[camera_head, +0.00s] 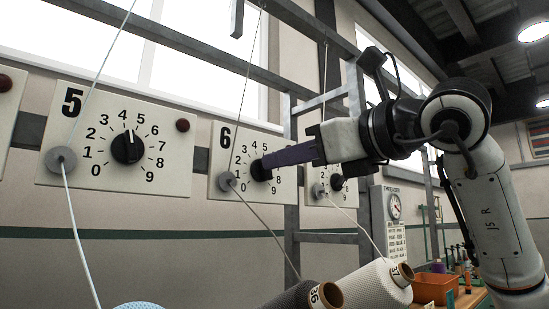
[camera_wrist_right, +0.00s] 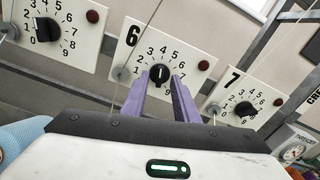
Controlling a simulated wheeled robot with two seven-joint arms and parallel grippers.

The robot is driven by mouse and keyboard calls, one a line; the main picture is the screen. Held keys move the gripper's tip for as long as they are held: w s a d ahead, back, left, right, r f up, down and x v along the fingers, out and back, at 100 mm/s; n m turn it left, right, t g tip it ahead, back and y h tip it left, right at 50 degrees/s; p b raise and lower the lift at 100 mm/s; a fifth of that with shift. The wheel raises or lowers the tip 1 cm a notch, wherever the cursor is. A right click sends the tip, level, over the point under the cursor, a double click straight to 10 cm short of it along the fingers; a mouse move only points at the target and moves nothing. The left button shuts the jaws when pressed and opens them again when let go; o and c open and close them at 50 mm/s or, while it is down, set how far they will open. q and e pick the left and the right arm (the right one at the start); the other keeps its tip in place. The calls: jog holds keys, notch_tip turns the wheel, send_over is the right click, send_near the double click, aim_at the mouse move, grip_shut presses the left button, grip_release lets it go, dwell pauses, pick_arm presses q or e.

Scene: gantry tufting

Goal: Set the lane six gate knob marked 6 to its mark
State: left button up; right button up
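The lane six panel (camera_head: 286,188) is a cream plate marked 6 with a dial from 0 to 9. Its black knob (camera_head: 258,173) is partly covered by my right gripper (camera_head: 266,163) in the head view. In the right wrist view the knob (camera_wrist_right: 159,73) sits between the two purple fingertips of the gripper (camera_wrist_right: 160,78), with a narrow gap seeming to show on each side. The fingers are apart. The knob's white pointer line points upward, roughly toward the 4. No separate target mark is discernible. My left gripper is not in view.
The lane 5 panel (camera_head: 55,170) stands to the left and the lane 7 panel (camera_wrist_right: 222,92) to the right, each with a black knob. Thin yarns pass through grey discs beside the dials. Yarn cones (camera_head: 372,286) stand below. An orange bin (camera_head: 434,290) is at lower right.

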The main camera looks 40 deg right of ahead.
jog(key=w, duration=0.3)
jog(key=shift+w+a, duration=0.15)
jog(key=shift+w, duration=0.05)
grip_shut()
pick_arm(q)
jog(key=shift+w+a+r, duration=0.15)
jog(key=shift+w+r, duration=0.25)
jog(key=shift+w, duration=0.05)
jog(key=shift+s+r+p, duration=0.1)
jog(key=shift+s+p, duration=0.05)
jog(key=shift+p, duration=0.2)
pick_arm(e)
jog(key=shift+n, duration=0.3)
